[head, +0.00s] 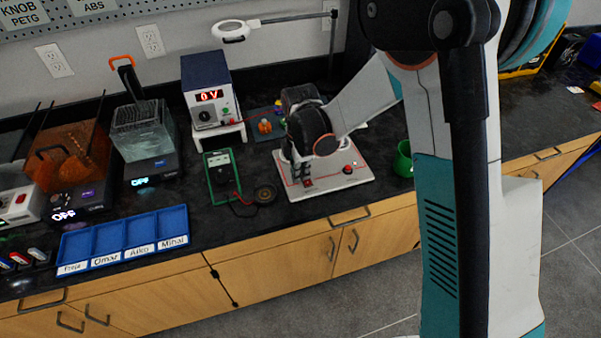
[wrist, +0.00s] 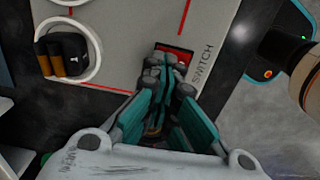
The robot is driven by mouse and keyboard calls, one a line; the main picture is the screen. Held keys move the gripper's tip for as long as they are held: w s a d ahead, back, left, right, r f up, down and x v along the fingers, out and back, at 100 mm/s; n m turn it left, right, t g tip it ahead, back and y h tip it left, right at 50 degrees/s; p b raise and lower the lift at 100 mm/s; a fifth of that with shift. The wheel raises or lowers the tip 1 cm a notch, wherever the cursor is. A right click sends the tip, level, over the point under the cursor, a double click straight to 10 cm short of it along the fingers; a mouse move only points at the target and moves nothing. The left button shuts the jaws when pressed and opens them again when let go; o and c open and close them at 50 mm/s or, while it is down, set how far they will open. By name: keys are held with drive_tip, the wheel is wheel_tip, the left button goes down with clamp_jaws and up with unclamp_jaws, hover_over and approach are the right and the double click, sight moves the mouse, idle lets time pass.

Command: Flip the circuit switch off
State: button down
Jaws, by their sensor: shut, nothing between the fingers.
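The circuit board (head: 335,186) is a white panel with red lines on the dark counter. In the wrist view its bare face (wrist: 125,55) carries the label SWITCH beside a red switch (wrist: 178,55). My gripper (wrist: 165,72) is shut and empty, with its fingertips right at the switch and covering part of it. I cannot tell whether the tips touch it, or which way the switch is set. In the head view my gripper (head: 301,170) points down over the left part of the board.
A power supply (head: 209,90) reading 0 V stands behind the board to the left. A green-framed meter (head: 222,175) lies to its left, and a green cup (head: 403,159) stands to its right. A blue labelled tray (head: 125,234) is farther left. A dark holder (wrist: 68,55) sits on the board.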

drive_tip(key=shift+f, duration=0.2)
idle(0.4)
drive_tip(key=shift+s+d, duration=0.2)
drive_tip(key=shift+s, duration=0.5)
wheel_tip(320, 180, up, 14)
drive_tip(key=w+p, duration=0.2)
drive_tip(key=p, duration=0.3)
drive_tip(key=shift+w+a+r+p, duration=0.2)
drive_tip(key=shift+w+a+p, duration=0.1)
drive_tip(key=shift+w, duration=0.1)
